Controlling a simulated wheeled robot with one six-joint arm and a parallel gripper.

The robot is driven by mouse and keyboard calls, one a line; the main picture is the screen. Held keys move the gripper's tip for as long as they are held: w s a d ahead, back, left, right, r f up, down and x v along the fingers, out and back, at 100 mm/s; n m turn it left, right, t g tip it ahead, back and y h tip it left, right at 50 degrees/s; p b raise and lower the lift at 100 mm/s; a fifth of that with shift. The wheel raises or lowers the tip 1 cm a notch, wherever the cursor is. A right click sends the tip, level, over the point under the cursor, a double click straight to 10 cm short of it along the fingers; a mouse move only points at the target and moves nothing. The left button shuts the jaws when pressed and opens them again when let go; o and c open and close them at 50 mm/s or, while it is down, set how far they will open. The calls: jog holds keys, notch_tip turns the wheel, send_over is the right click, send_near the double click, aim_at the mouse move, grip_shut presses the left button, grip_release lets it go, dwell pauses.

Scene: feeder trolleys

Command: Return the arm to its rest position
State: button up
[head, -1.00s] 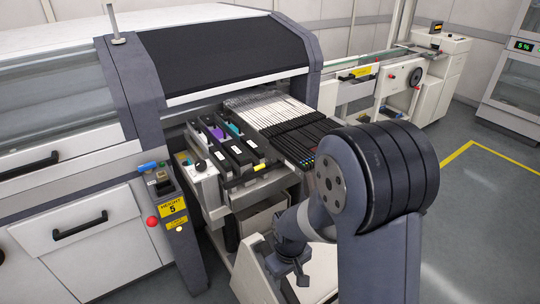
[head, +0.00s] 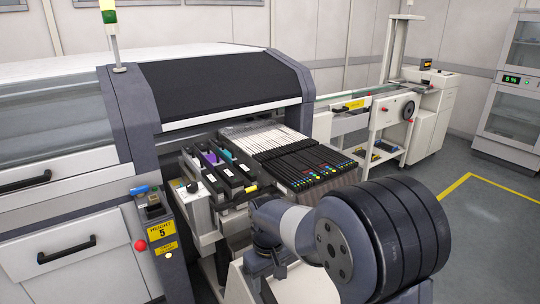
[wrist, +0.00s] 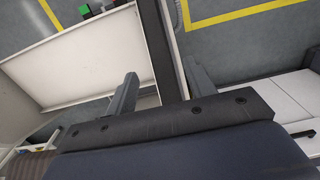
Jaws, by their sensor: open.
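My arm fills the lower right of the head view, with a large dark ribbed joint (head: 400,235) nearest the camera. A lighter forearm part runs from it to the left, toward a small dark end near the feeder trolley. My gripper (wrist: 162,90) shows in the wrist view with its two grey fingers wide apart and nothing between them. In the head view I cannot clearly make out the fingers.
A machine with a dark hood (head: 215,85) stands behind a bank of feeders (head: 300,160). A control post with a yellow label (head: 162,238) stands left of it. Open grey floor with a yellow line (head: 465,185) lies right. The wrist view shows a white panel (wrist: 75,60) beside the fingers.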

aim_at(269, 295)
notch_tip(269, 295, down, 8)
jog(key=shift+w+r, duration=0.1)
dwell(0.5)
